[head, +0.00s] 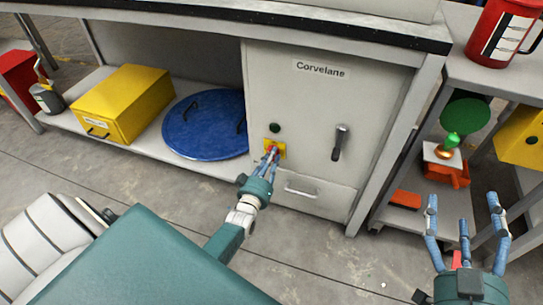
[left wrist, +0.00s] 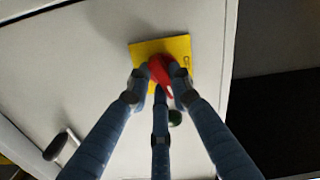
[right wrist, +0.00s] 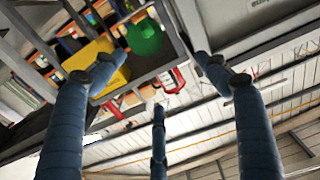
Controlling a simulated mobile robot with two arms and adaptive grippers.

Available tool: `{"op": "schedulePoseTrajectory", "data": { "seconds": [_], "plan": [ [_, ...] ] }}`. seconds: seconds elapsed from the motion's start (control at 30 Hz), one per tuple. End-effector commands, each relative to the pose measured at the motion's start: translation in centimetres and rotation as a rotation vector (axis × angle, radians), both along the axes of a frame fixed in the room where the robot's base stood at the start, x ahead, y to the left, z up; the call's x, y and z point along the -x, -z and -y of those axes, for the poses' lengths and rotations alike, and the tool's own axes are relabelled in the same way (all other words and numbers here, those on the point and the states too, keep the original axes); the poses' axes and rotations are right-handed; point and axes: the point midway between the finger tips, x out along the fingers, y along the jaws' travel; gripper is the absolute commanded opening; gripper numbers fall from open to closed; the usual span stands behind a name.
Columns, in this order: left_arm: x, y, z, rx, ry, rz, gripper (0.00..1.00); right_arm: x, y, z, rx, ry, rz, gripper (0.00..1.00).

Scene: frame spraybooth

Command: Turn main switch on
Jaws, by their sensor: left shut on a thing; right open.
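The main switch is a red knob (left wrist: 161,70) on a yellow plate (left wrist: 180,47) on the front of the light grey Corvelane cabinet (head: 320,110). The yellow plate (head: 268,144) also shows in the head view, largely covered by my fingers. My left gripper (head: 271,156) is shut on the red knob, its fingertips around it in the left wrist view (left wrist: 155,88). In that view the knob looks tilted across the plate. The exact switch position cannot be told. My right gripper (head: 464,215) is open and empty, at the lower right, away from the cabinet.
A dark green button (head: 275,128) is just above the plate. A dark lever handle (head: 340,142) and a drawer handle (head: 301,190) stick out nearby. A blue lid (head: 205,130) and a yellow box (head: 125,100) lie on the left shelf.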

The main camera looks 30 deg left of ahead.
Motion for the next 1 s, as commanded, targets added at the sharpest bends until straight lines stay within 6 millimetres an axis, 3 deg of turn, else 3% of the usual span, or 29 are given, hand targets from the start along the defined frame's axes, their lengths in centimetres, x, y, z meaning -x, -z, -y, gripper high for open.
{"op": "schedulePoseTrajectory", "data": {
  "seconds": [0.4, 1.0],
  "plan": [
    [0.1, 0.3, 0.1, -0.281, 0.001, -0.071, 0.0, 0.3, 2.6, 0.4, 0.029, 0.007, -0.111, 0.74],
    [0.1, 0.5, 0.1, -0.377, 0.002, -0.096, 0.0, 0.4, 3.3, 0.6, 0.036, 0.01, -0.142, 0.74]
  ]
}}
